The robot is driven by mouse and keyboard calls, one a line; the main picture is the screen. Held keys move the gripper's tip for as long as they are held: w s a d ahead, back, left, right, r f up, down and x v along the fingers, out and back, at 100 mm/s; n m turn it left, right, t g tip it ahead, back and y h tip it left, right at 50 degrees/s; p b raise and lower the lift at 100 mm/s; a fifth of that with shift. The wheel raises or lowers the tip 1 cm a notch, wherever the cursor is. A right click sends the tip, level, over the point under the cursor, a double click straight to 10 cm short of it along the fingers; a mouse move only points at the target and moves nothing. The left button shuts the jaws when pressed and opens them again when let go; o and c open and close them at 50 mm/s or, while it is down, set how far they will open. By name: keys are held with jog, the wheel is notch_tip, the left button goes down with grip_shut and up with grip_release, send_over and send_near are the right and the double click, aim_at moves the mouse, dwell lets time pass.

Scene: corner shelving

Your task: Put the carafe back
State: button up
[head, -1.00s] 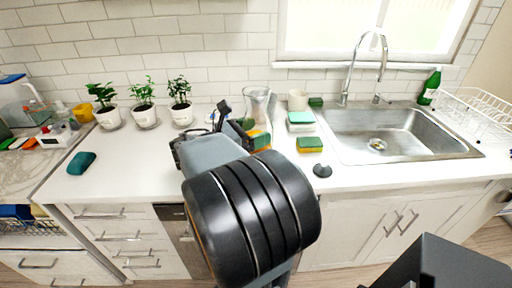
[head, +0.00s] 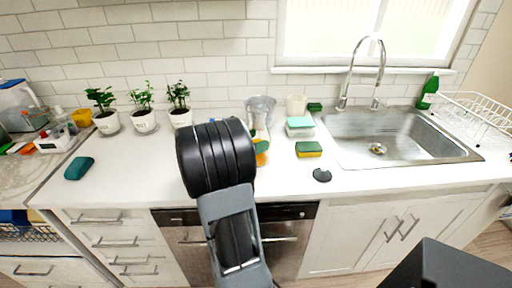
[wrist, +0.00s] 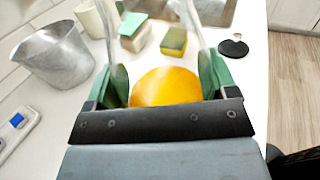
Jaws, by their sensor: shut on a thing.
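My gripper (wrist: 163,88) shows in the wrist view, its green-padded fingers closed on the sides of a clear, glassy thing with a rounded orange-yellow mass inside. This seems to be the carafe (wrist: 166,88). Clear walls rise past both fingers and leave the top of the picture.
Three potted plants (head: 143,121) stand at left.

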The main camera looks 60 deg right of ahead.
jog(key=shift+f, duration=1.3)
jog(key=shift+f, duration=0.25)
jog(key=o, duration=1.5)
jog(key=shift+c, duration=0.2)
jog(key=shift+r, duration=0.1)
